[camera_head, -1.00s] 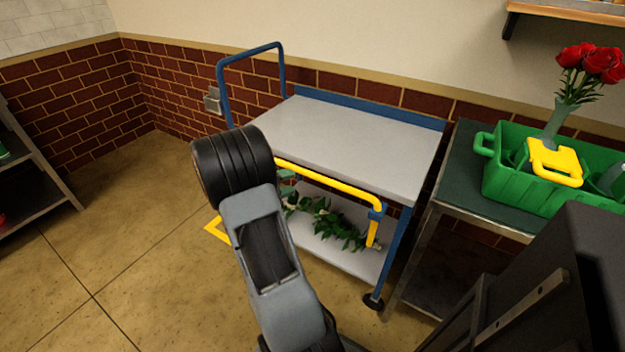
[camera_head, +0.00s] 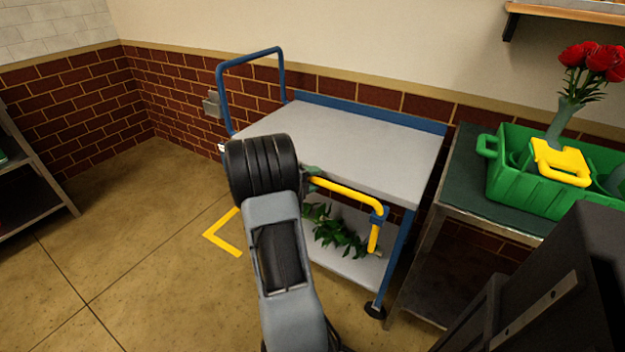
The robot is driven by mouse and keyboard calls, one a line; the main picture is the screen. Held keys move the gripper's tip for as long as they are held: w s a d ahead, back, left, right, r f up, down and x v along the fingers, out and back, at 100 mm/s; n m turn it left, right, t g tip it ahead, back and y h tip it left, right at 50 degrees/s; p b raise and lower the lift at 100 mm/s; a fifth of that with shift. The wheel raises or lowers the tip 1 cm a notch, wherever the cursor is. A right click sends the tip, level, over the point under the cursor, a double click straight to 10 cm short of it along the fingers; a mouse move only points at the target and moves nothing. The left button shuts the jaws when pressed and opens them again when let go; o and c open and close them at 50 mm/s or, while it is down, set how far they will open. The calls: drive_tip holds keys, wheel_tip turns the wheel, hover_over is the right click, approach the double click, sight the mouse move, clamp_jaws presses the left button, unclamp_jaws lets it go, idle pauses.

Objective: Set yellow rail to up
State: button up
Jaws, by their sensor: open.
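The yellow rail (camera_head: 348,193) runs along the front of the cart, just below the edge of its grey top (camera_head: 350,150). At its right end it bends down past a blue bracket (camera_head: 380,214). Its left part is hidden behind my arm. My gripper (camera_head: 313,180) shows only in part, as small grey-green pieces at the right side of my wrist. It is open and overlaps the visible left end of the rail in the picture. I cannot tell whether it touches the rail.
Green leafy stems (camera_head: 338,236) lie on the cart's lower shelf. A blue handle (camera_head: 250,54) rises at the cart's left. To the right, a side table (camera_head: 462,190) bears a green crate (camera_head: 520,185) with red roses (camera_head: 590,60) above it. Open floor (camera_head: 130,240) lies left.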

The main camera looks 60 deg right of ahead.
clamp_jaws()
idle(0.3)
wheel_tip(320, 180, up, 14)
drive_tip(key=p, duration=1.5)
drive_tip(key=shift+f+p, duration=0.15)
drive_tip(key=shift+p, duration=0.25)
drive_tip(key=shift+w+d, duration=0.1)
drive_tip(key=shift+c, duration=1.5)
unclamp_jaws()
drive_tip(key=o, duration=0.3)
drive_tip(key=shift+f, duration=0.1)
